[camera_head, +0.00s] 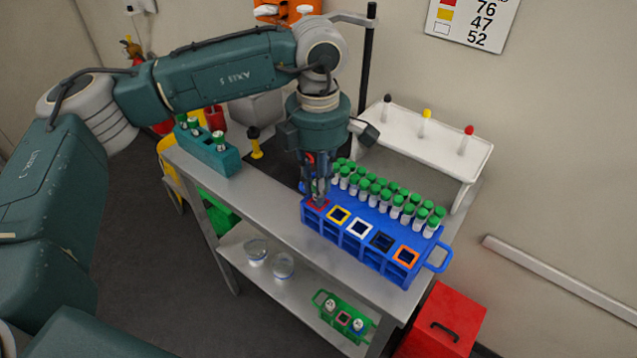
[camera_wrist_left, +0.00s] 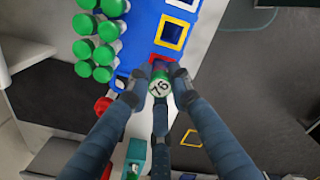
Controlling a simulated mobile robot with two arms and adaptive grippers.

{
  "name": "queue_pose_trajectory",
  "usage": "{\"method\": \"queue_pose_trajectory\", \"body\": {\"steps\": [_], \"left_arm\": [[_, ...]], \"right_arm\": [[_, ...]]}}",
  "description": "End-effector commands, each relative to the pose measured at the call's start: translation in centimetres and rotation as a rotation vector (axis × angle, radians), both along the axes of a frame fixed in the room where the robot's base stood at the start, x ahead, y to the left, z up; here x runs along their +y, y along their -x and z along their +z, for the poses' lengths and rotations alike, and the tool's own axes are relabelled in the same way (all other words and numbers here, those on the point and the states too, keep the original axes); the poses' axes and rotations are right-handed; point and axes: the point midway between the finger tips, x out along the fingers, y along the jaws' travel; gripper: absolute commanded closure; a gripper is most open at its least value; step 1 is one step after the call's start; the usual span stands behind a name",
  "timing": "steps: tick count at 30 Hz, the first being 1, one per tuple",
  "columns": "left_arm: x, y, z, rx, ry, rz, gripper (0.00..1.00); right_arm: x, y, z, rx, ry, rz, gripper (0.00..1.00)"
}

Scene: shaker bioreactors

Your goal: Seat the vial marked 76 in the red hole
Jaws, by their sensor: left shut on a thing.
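The vial marked 76 (camera_wrist_left: 160,88) has a green cap with its number facing the left wrist camera. My left gripper (camera_wrist_left: 158,92) is shut on it. In the head view my left gripper (camera_head: 318,192) points down at the left end of the blue rack (camera_head: 374,262), right at the red-framed hole (camera_head: 311,202). The fingers hide most of the vial and part of the red frame (camera_wrist_left: 160,60). I cannot tell whether the vial's lower end is above the hole or inside it. My right gripper is not in view.
Yellow (camera_head: 338,215), white, dark and orange framed holes follow along the rack's front. Several green-capped vials (camera_head: 381,192) fill its back rows. A teal rack (camera_head: 212,152) stands at the left, a white stand (camera_head: 438,140) behind. A wall sign (camera_head: 472,22) lists numbers beside colours.

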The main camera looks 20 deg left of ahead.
Motion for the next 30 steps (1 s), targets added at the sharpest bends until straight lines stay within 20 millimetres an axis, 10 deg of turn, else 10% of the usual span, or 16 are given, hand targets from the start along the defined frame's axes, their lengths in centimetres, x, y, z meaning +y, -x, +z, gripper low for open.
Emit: {"method": "queue_pose_trajectory", "body": {"steps": [27, 30], "left_arm": [[0.0, 0.0, -1.1, 0.000, 0.000, 0.000, 0.95], [0.0, 0.0, -1.1, 0.000, 0.000, 0.000, 0.62]], "right_arm": [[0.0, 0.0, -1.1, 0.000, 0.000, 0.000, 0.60], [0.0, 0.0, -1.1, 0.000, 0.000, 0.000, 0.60]]}}
